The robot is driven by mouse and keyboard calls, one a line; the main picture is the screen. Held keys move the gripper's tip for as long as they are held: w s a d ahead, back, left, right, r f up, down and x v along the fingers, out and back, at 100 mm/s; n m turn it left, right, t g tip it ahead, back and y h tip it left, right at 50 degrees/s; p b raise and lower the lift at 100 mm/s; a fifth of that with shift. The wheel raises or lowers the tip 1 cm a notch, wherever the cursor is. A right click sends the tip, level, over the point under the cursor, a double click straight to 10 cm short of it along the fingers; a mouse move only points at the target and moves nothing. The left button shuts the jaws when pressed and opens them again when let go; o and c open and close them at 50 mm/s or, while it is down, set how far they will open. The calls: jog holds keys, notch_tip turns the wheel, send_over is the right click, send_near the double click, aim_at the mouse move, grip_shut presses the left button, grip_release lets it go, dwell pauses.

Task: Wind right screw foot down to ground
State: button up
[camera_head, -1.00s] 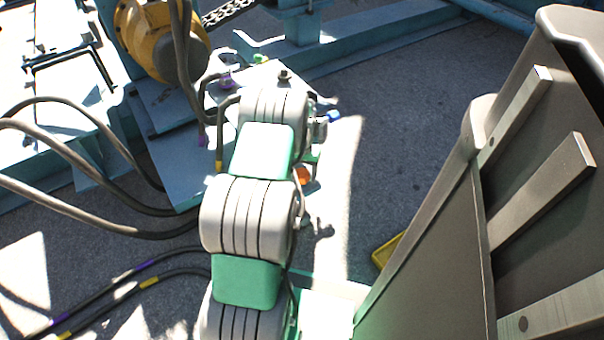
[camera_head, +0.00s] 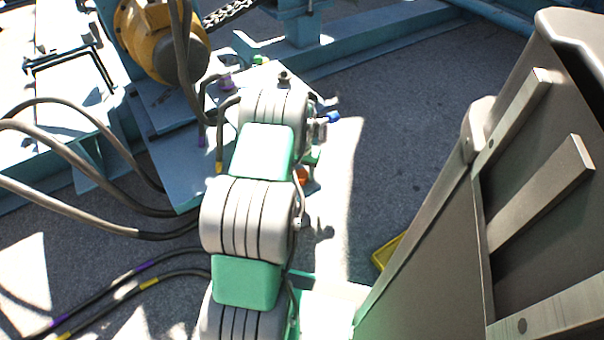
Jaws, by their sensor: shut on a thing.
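My arm, grey ribbed links with green segments, runs up the middle of the view and ends over a pale plate (camera_head: 262,72) at the blue steel frame. My gripper is not visible; the last links hide it and whatever lies between its jaws. I cannot make out the right screw foot for certain. A small dark knob (camera_head: 283,77) stands just beyond the arm's end; I cannot tell whether it belongs to the foot.
A yellow drum part (camera_head: 140,38) with a chain (camera_head: 228,12) is at the upper left. Black hoses (camera_head: 80,120) loop across the left. A blue beam (camera_head: 380,32) crosses the top. A yellow object (camera_head: 384,254) lies on the ground. Grey ground (camera_head: 400,150) right of the arm is open.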

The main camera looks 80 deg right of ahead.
jog(key=m+p, duration=0.1)
jog(key=m, duration=0.4)
jog(key=shift+m+p, duration=0.3)
jog(key=shift+p, duration=0.1)
jog(key=m+p, duration=0.1)
jog(key=m, duration=0.5)
jog(key=shift+m, duration=0.3)
jog(key=m, duration=0.6)
jog(key=shift+s+p, duration=0.1)
jog(key=shift+p, duration=0.3)
jog(key=m, duration=0.6)
jog(key=shift+m, duration=0.3)
jog(key=o, duration=1.3)
jog(key=shift+r, duration=0.1)
